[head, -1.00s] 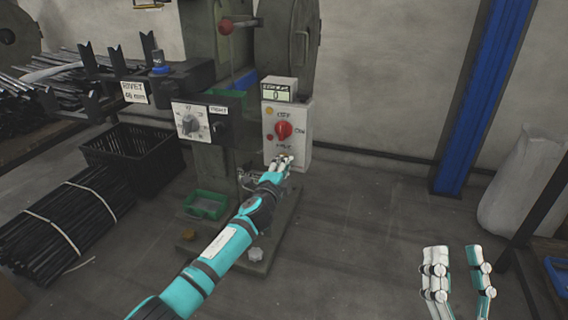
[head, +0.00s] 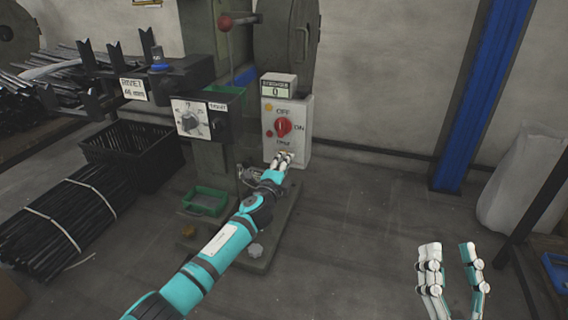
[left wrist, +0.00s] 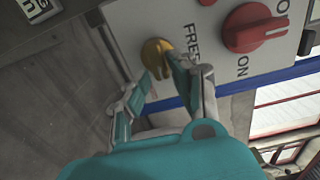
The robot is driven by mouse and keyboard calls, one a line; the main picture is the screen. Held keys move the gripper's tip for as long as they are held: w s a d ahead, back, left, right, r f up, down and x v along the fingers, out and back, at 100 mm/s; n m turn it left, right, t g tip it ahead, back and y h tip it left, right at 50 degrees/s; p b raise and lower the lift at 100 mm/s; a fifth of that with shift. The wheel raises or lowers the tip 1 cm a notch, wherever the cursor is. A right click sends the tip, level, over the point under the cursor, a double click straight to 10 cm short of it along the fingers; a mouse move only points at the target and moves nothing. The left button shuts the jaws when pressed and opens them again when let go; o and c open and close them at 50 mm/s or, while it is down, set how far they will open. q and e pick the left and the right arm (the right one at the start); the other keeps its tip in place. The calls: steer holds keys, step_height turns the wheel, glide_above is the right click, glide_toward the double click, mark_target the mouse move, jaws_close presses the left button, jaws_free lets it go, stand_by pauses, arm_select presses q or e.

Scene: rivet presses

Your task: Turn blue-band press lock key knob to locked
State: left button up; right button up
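The lock key knob (left wrist: 157,55) is yellow with a raised grip and sits at the low end of the press's light control box (head: 298,151). The word FREE is printed beside it. My left gripper (left wrist: 160,73) has its fingertips at the knob, one on each side of the grip; whether they press on it I cannot tell. In the head view my left gripper (head: 281,160) covers most of the knob. A blue band (head: 244,77) shows on the press column. My right gripper (head: 449,252) is open and empty at lower right, away from the press.
A red switch knob (head: 283,127) with OFF and ON labels sits above the lock knob. A white dial (head: 190,121), a black crate (head: 132,145) and a green tray (head: 206,201) are to the left. Floor right of the press is clear.

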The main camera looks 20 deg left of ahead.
arm_select(q)
steer(key=shift+o, duration=1)
steer(key=shift+r, duration=0.1)
steer(key=s, duration=1.2)
steer(key=shift+a, duration=0.25)
